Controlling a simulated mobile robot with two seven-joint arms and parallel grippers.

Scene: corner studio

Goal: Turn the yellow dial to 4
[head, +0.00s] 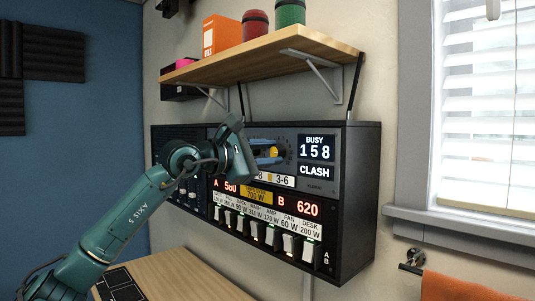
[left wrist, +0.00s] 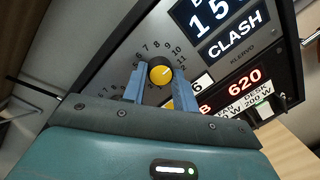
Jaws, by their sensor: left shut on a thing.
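The yellow dial (head: 274,153) is on the upper part of a dark wall panel, left of a display reading BUSY 158 CLASH. In the left wrist view the yellow dial (left wrist: 160,71) has a black surround and a ring of printed numbers; 6 to 11 read along its upper side. My left gripper (head: 266,153) reaches it from the left. Its blue fingers stand on either side of the dial in the left wrist view and are shut on it. The lower numbers are partly hidden by the fingers, and I cannot read the dial's setting. My right gripper is not in view.
The dark panel (head: 350,190) also carries a row of white switches (head: 250,230) and red readouts 560 and 620. A wooden shelf (head: 270,47) with canisters and an orange box hangs above. A wooden desk (head: 180,275) stands below, and a window is at right.

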